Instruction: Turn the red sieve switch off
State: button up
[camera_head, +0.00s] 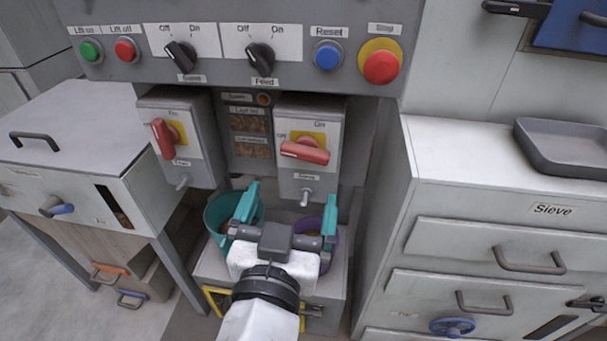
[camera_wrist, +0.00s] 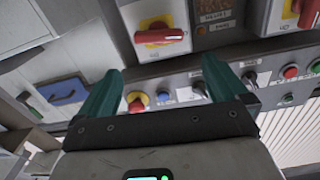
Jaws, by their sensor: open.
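Two grey switch boxes with red rotary handles on yellow plates hang under the control panel. The right red handle (camera_head: 304,151) lies nearly level, tilted slightly; it also shows in the wrist view (camera_wrist: 160,36). The left red handle (camera_head: 163,138) stands nearly upright and is partly visible in the wrist view (camera_wrist: 309,14). The small labels under both are too blurred to read surely, so I cannot tell which is the sieve switch. My gripper (camera_head: 292,190) is open and empty, its teal fingers below the right box and apart from both handles. The fingers also show in the wrist view (camera_wrist: 162,70).
The panel (camera_head: 225,75) above carries black knobs, coloured buttons and a red stop button (camera_head: 381,66). A teal bucket (camera_head: 217,213) and a purple one stand below the boxes. A drawer cabinet (camera_head: 450,160) with a grey tray (camera_head: 530,150) is right; a white bin (camera_head: 75,125) is left.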

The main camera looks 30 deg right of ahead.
aim_at(304, 154)
jog(key=shift+m, duration=0.7)
jog(key=p+x, duration=0.1)
jog(key=x, duration=0.9)
jog(key=shift+w+d, duration=0.25)
jog(key=shift+d, duration=0.1)
jog(key=c, duration=0.8)
jog(key=shift+a+n, duration=0.1)
jog(key=shift+n, duration=1.1)
